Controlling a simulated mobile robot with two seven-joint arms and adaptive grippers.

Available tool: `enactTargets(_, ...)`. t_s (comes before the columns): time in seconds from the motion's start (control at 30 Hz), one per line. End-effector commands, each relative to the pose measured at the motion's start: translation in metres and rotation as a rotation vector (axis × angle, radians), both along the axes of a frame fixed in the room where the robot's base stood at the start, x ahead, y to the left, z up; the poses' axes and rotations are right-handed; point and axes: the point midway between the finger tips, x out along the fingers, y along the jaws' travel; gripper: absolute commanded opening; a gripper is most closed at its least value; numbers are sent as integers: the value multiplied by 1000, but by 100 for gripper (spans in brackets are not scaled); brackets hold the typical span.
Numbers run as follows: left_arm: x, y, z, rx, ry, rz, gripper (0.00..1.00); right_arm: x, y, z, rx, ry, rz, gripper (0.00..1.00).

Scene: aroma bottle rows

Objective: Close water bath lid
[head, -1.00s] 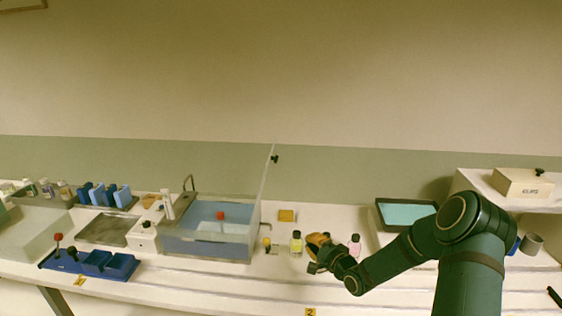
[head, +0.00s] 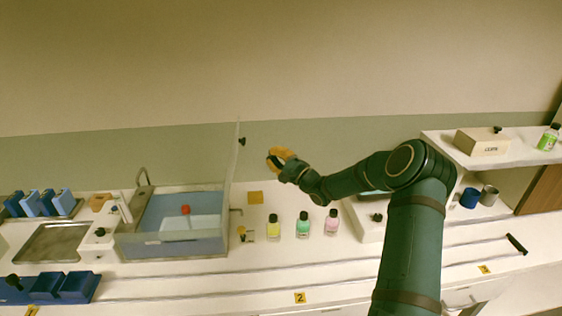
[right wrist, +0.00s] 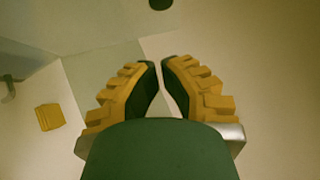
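The water bath (head: 205,245) is a clear-walled tank of blue water on the bench, with a red item inside. Its clear lid (head: 234,165) stands upright at the tank's right side, seen nearly edge-on. A dark knob (head: 242,141) sits on the lid's right face near the top. My right gripper (head: 270,160), with yellow fingers, is right of the knob and a little lower, apart from it. In the right wrist view the empty fingers (right wrist: 157,62) have a narrow gap between their tips, and the knob (right wrist: 160,4) shows beyond them. My left gripper is not in view.
A yellow bottle (head: 273,226), a green bottle (head: 302,225) and a pink bottle (head: 332,222) stand right of the bath. An orange block (head: 255,197) lies behind them. A raised shelf (head: 450,142) stands at the right. The air around the lid looks clear.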

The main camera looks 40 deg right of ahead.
Motion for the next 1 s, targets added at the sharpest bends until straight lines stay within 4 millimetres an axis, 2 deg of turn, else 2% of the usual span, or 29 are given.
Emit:
enactTargets(0.2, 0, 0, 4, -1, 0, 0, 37, 41, 9, 10, 1, -2, 1, 0)
enactTargets(0.3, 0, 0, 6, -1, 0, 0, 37, 47, 24, 15, 3, 0, 3, 0)
enactTargets(0.53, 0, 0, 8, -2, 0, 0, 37, 56, 38, 21, 1, 0, 0, 0)
enactTargets(1.0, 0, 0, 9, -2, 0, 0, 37, 58, 41, 22, -4, 2, 0, 0)
